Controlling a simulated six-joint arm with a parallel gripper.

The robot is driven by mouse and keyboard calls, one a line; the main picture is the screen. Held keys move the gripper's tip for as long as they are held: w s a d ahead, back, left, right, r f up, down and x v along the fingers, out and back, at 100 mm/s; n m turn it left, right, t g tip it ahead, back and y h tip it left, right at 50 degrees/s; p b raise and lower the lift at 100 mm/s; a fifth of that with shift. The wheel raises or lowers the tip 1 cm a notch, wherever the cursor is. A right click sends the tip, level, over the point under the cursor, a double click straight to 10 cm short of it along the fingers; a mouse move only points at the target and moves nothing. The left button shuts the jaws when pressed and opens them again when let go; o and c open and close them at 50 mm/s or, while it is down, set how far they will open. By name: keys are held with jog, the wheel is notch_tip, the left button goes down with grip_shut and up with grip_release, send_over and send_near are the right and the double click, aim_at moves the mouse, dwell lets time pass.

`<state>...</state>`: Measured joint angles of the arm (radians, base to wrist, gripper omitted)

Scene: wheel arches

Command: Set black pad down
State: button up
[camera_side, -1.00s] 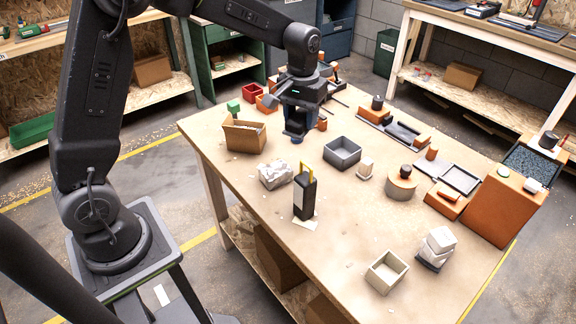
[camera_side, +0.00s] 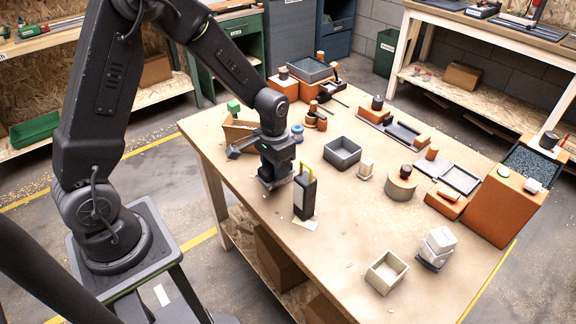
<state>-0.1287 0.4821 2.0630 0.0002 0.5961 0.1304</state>
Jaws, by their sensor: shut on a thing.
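My gripper (camera_side: 275,178) points down, low over the left part of the worktable (camera_side: 345,262). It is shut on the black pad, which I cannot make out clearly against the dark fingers. The gripper is over the spot with a pale crumpled heap, now mostly hidden behind it. I cannot tell whether the pad touches anything below.
A black upright block (camera_side: 304,197) with a yellow handle stands close to the gripper's right. A cardboard box (camera_side: 238,132) is behind it, with a blue roll (camera_side: 297,131) nearby. A grey bin (camera_side: 342,153) stands right of centre. The front middle of the table is clear.

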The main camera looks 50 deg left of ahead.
jog(key=shift+w, duration=0.1)
jog(key=r, duration=0.1)
send_over(319, 142)
jog(key=s, duration=0.1)
jog(key=shift+w+f, duration=0.15)
jog(key=shift+f, duration=1.1)
jog(key=shift+w+f, duration=0.2)
jog(key=shift+f, duration=1.05)
jog(key=shift+w+f, duration=0.15)
jog(key=shift+f, duration=1.1)
jog(key=shift+f, duration=0.15)
jog(key=o, duration=1.1)
